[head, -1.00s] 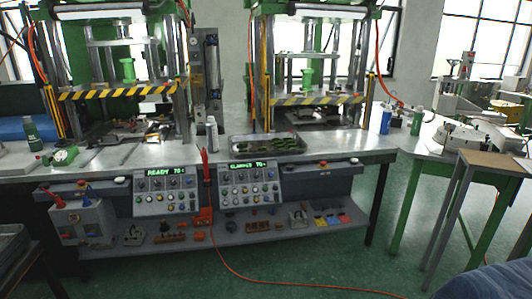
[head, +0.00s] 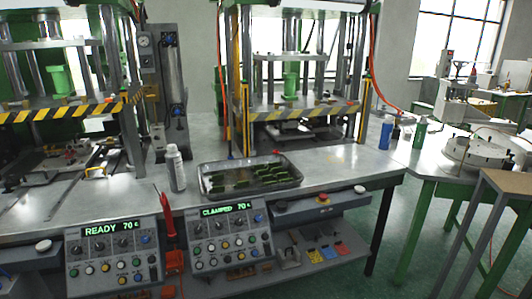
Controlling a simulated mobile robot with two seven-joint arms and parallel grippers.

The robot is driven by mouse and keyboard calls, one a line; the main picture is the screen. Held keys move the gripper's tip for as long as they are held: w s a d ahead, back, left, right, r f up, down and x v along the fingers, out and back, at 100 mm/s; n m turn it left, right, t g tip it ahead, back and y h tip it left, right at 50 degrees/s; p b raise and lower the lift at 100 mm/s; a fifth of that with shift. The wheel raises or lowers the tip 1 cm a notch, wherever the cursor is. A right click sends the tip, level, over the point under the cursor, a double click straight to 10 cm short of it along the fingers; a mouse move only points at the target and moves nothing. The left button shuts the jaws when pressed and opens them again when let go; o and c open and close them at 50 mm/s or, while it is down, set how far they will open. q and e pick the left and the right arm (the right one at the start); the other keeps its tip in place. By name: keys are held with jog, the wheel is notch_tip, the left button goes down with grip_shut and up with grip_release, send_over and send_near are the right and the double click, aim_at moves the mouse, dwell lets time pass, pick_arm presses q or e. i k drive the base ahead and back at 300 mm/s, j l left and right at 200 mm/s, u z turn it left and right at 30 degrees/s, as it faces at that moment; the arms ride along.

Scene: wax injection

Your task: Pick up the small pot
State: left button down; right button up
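I cannot make out a thing that is clearly the small pot. A silver bottle (head: 175,168) stands upright on the metal workbench, left of a metal tray (head: 203,193) holding several dark green pieces. A blue bottle (head: 386,135) and a green bottle (head: 420,134) stand at the right end of the bench area. A small dark item between them is too small to identify. Neither of my grippers shows in the head view.
Two presses with yellow-black striped bars (head: 300,110) stand on the workbench (head: 340,170). Two control panels (head: 115,255) (head: 228,235) hang at its front. A green-legged table (head: 430,165) at right carries a round pale device (head: 472,153). Green floor (head: 385,250) is free between.

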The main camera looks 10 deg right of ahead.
aim_at(463, 141)
jog(key=i+z, duration=1)
jog(key=i+l+z, duration=0.2)
jog(key=i, duration=0.25)
jog(key=i+l+z, duration=0.2)
jog(key=i, duration=0.3)
jog(key=i+l+u, duration=0.55)
jog(key=l, duration=0.15)
